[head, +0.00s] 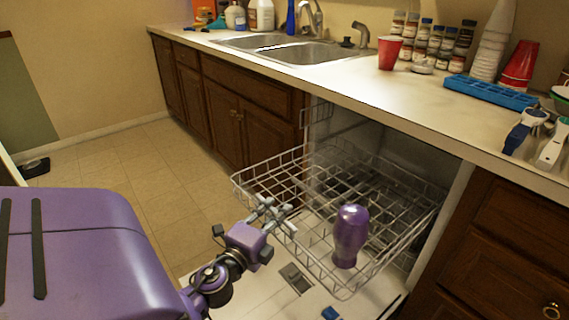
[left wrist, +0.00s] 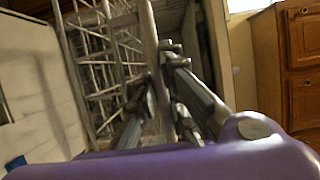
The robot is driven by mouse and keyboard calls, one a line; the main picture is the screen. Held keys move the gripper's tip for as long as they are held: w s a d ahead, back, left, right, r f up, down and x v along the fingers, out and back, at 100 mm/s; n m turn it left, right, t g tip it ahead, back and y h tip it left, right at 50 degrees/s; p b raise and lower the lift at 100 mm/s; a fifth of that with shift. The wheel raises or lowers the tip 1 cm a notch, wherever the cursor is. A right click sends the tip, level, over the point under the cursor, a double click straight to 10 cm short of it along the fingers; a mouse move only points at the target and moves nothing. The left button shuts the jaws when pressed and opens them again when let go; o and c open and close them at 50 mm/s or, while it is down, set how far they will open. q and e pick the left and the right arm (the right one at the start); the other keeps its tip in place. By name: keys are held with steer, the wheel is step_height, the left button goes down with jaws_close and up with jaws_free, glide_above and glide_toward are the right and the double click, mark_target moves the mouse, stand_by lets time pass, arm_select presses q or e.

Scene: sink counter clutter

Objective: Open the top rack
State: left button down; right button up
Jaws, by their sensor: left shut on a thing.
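The wire top rack (head: 335,281) of the dishwasher extends out from under the counter, above the lowered door. My left gripper (head: 270,209) is at the rack's front left rim in the head view, with its fingers closed on the wire. In the left wrist view, the rack (left wrist: 98,60) fills the left and middle, and a rim bar runs between the fingers of my left gripper (left wrist: 168,95). The exact contact is partly hidden by the fingers.
The open door (head: 297,280) lies below the rack. A purple rounded shape (head: 350,235) stands in front of the rack wires; I cannot tell what it is. The counter (head: 440,110) above holds a red cup (head: 390,52) and a blue tray (head: 490,92).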

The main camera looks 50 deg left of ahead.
arm_select(q)
steer(key=shift+s, duration=0.25)
steer(key=shift+f, duration=0.1)
steer(key=shift+s+f, duration=0.1)
steer(key=c, duration=2.1)
jaws_free()
steer(key=shift+s+r, duration=0.15)
steer(key=shift+r, duration=0.05)
steer(key=v, duration=1.2)
